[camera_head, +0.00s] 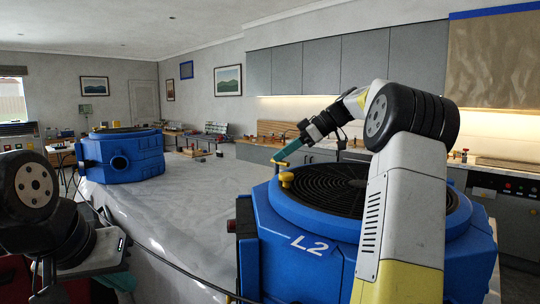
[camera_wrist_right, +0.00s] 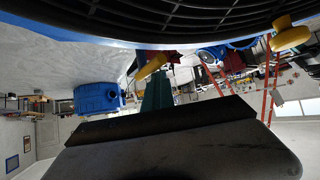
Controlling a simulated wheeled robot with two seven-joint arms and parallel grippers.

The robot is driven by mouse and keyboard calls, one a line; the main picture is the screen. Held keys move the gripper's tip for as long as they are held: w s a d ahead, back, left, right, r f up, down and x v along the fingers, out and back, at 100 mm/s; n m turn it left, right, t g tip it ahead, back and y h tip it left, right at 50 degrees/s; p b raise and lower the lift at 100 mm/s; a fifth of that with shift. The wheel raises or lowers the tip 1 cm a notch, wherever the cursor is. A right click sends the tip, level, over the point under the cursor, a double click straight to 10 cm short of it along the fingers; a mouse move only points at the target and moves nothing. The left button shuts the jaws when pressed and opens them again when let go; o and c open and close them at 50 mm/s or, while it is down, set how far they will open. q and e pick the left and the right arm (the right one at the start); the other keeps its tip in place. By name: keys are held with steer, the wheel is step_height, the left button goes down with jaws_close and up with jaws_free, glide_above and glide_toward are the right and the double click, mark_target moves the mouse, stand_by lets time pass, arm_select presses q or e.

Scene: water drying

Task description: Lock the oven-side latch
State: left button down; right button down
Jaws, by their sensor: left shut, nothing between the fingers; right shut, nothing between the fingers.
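The blue drying fan marked L2 (camera_head: 306,245) stands in front with a black round grille (camera_head: 330,190) on top. A yellow latch knob (camera_head: 287,181) sits on the left of its rim, with another yellow piece (camera_head: 278,162) just beyond it. My right gripper (camera_head: 283,156) is shut with its teal fingertips at that yellow piece; contact is unclear. In the right wrist view, a yellow latch (camera_wrist_right: 150,67) is beside the teal fingers (camera_wrist_right: 157,92), and another yellow latch (camera_wrist_right: 290,38) is farther right. My left gripper (camera_head: 120,279) is low at the left, shut and partly hidden.
A second blue fan (camera_head: 122,158) stands at the far end of the pale, crumpled surface (camera_head: 190,203). A dark cable (camera_head: 165,255) runs along its near side. The oven front (camera_head: 510,207) and cabinets are at the right. My right arm hides part of L2's right side.

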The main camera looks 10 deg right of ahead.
steer(key=shift+w+a+f, duration=0.15)
steer(key=shift+w+a, duration=0.25)
steer(key=shift+w, duration=0.15)
steer(key=v, duration=0.7)
steer(key=shift+d+r, duration=0.2)
steer(key=shift+s+r, duration=0.1)
